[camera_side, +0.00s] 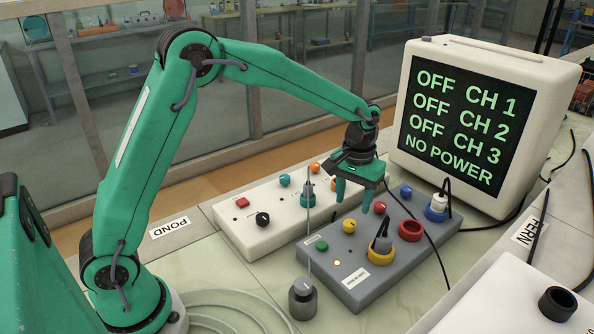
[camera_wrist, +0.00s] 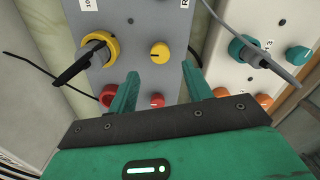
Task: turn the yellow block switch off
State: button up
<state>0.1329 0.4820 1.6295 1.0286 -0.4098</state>
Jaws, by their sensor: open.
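The yellow knob (camera_side: 349,226) stands on the grey box (camera_side: 345,285), which also has a red knob (camera_side: 380,208) and a blue knob (camera_side: 405,191). In the wrist view the yellow knob (camera_wrist: 160,52) lies just beyond my fingertips, roughly centred between them, and the red knob (camera_wrist: 157,100) shows between my fingers. My gripper (camera_side: 354,199) is open and empty above the box, its fingers pointing down; it also shows in the wrist view (camera_wrist: 159,75). The yellow socket (camera_side: 381,255) holds a dark plug. The monitor (camera_side: 465,120) reads OFF for CH 1, CH 2, CH 3, and NO POWER.
A white box (camera_side: 285,232) with teal and orange knobs stands behind the grey box. A red socket (camera_side: 411,230) and a blue socket (camera_side: 437,213) sit along the grey box, with cables around. A thin rod rises from a grey weight (camera_side: 303,300) at the near left.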

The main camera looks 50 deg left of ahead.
jog(key=shift+r, duration=0.9)
jog(key=shift+s+r, duration=0.1)
jog(key=shift+s+a+r, duration=0.1)
jog(key=shift+s+r, duration=0.05)
jog(key=shift+r, duration=0.05)
jog(key=s+a+r+m+t, duration=0.1)
jog(key=s+a+r+t, duration=0.25)
jog(key=s+r, duration=0.65)
jog(key=s+a+m+t, duration=0.2)
jog(key=s, duration=1.3)
jog(key=shift+s+a, duration=0.35)
jog(key=shift+a, duration=0.05)
jog(key=shift+f, duration=0.1)
